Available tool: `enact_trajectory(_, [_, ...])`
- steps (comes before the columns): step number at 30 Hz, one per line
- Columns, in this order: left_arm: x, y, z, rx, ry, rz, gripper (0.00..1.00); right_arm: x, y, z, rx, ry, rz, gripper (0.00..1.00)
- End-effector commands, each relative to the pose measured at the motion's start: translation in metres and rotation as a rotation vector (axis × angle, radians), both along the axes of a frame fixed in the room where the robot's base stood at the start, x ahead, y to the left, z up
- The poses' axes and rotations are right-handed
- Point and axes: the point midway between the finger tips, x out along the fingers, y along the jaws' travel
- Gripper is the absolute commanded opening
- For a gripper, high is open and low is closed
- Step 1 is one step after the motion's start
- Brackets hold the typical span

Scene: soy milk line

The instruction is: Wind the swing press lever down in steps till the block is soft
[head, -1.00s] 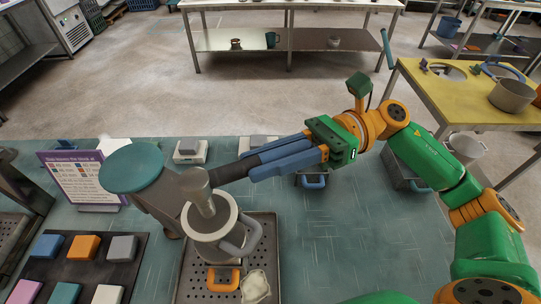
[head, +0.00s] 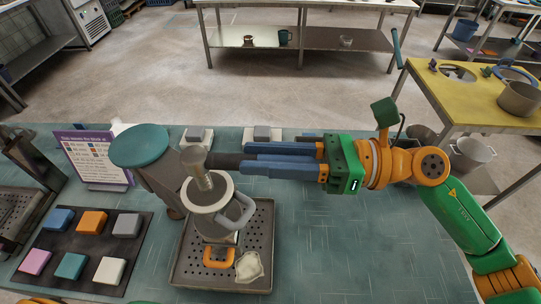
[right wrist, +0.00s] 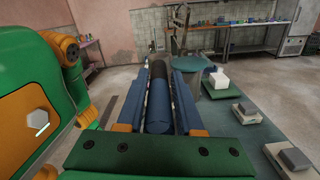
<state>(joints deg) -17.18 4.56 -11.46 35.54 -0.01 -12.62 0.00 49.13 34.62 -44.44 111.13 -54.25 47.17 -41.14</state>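The swing press (head: 160,180) stands left of middle on the teal table, with a round teal top and a white pot (head: 208,208) carrying a steel plunger (head: 201,172). Its dark lever (head: 222,160) reaches right, nearly level. My right gripper (head: 250,160) lies along the lever with its blue fingers on both sides. In the right wrist view the dark blue lever grip (right wrist: 159,105) sits between the fingers, which look closed on it. I cannot make out the block under the press.
A perforated tray (head: 222,276) under the press holds a crumpled pale cloth (head: 249,267). A purple-edged sign (head: 95,158) stands at left, behind a dark board (head: 130,250) of coloured blocks. Small scale-like stands (head: 262,135) line the back edge. The table right of the tray is clear.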

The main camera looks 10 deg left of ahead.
Motion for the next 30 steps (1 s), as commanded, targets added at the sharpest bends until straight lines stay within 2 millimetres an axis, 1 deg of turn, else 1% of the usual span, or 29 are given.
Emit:
enact_trajectory(1, [0.000, 0.000, 0.001, 0.000, 0.000, 0.000, 0.50, 0.000, 0.000, 0.001, -0.001, -0.001, 0.000, 0.50])
enact_trajectory(2, [0.000, 0.000, 0.001, 0.000, 0.000, 0.000, 0.50, 0.000, 0.000, 0.000, -0.002, 0.000, 0.001, 0.58])
enact_trajectory(3, [0.000, 0.000, 0.001, 0.000, 0.000, 0.000, 0.50, 0.000, 0.000, 0.000, -0.003, 0.000, 0.002, 0.61])
enact_trajectory(11, [0.000, 0.000, -0.001, 0.000, 0.001, 0.000, 0.50, 0.000, -0.001, -0.003, -0.006, 0.001, 0.002, 0.61])
enact_trajectory(14, [0.000, 0.000, -0.014, 0.000, 0.001, 0.000, 0.50, 0.002, -0.014, -0.008, -0.008, 0.001, -0.002, 0.61])
enact_trajectory(15, [0.000, 0.001, -0.021, 0.001, 0.001, 0.000, 0.50, 0.003, -0.023, -0.010, -0.008, -0.001, -0.003, 0.61])
enact_trajectory(18, [0.000, 0.001, -0.034, 0.001, 0.001, 0.000, 0.50, 0.006, -0.045, -0.010, -0.006, -0.001, -0.002, 0.61])
enact_trajectory(21, [0.000, 0.001, -0.040, 0.001, 0.001, 0.000, 0.50, 0.008, -0.062, -0.007, -0.006, -0.001, -0.001, 0.61])
enact_trajectory(24, [0.000, 0.001, -0.042, 0.001, 0.001, 0.000, 0.50, 0.008, -0.069, -0.004, -0.005, -0.001, 0.001, 0.61])
enact_trajectory(30, [0.000, 0.001, -0.040, 0.001, 0.001, 0.000, 0.50, 0.007, -0.070, -0.001, -0.005, -0.001, 0.004, 0.61])
